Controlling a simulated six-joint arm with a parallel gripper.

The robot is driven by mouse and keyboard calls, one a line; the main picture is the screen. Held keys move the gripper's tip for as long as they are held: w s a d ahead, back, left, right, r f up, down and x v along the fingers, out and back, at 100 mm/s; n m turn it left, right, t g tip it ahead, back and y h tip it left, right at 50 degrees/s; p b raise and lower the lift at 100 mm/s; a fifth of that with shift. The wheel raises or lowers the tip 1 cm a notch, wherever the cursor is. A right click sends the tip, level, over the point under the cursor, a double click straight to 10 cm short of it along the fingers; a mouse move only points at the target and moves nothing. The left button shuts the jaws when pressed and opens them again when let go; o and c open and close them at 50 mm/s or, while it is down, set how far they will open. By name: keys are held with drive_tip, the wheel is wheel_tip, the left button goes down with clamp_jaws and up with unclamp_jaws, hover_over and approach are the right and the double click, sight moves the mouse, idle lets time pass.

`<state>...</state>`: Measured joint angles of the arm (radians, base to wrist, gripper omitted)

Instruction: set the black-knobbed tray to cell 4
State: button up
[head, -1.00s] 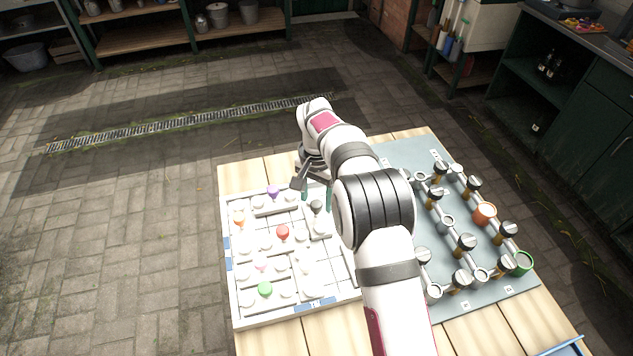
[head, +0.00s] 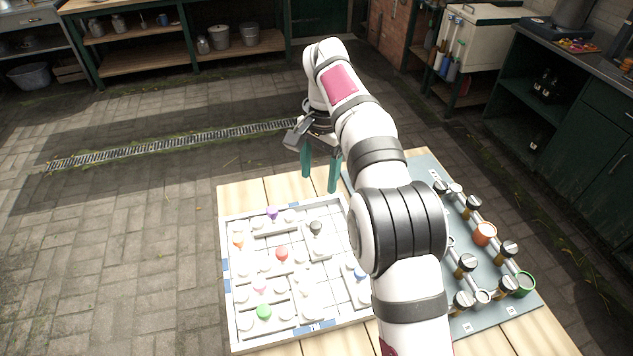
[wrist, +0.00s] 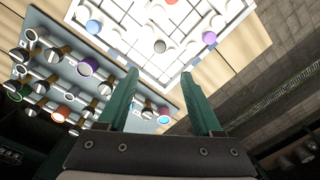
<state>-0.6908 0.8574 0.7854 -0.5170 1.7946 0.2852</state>
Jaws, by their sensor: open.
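The black knob (head: 316,228) stands on a white tray piece in the upper right part of the white gridded board (head: 229,318). In the wrist view the black knob (wrist: 160,46) shows just beyond my fingertips, between them in the picture. My gripper (head: 320,184) is raised above the board's far edge, with its two green fingers pointing down. In the wrist view the gripper (wrist: 160,75) is open, with nothing between the fingers. The knob is clear of the fingers. I cannot read any cell numbers.
Other knobs on the board are purple (head: 272,212), orange (head: 238,241), red (head: 282,254), green (head: 264,311) and blue (head: 360,273). A grey panel (head: 500,312) with pipes and valves lies at right, partly behind my arm. Bare wood (head: 240,193) borders the board.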

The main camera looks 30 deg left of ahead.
drive_tip(key=d+m+y, duration=0.3)
drive_tip(key=d+m, duration=0.2)
drive_tip(key=m, duration=0.8)
drive_tip(key=m+y, duration=0.1)
drive_tip(key=m, duration=0.2)
approach(316, 225)
drive_tip(key=x, duration=0.8)
drive_tip(key=shift+a+f, duration=0.15)
drive_tip(key=shift+f, duration=0.15)
clamp_jaws()
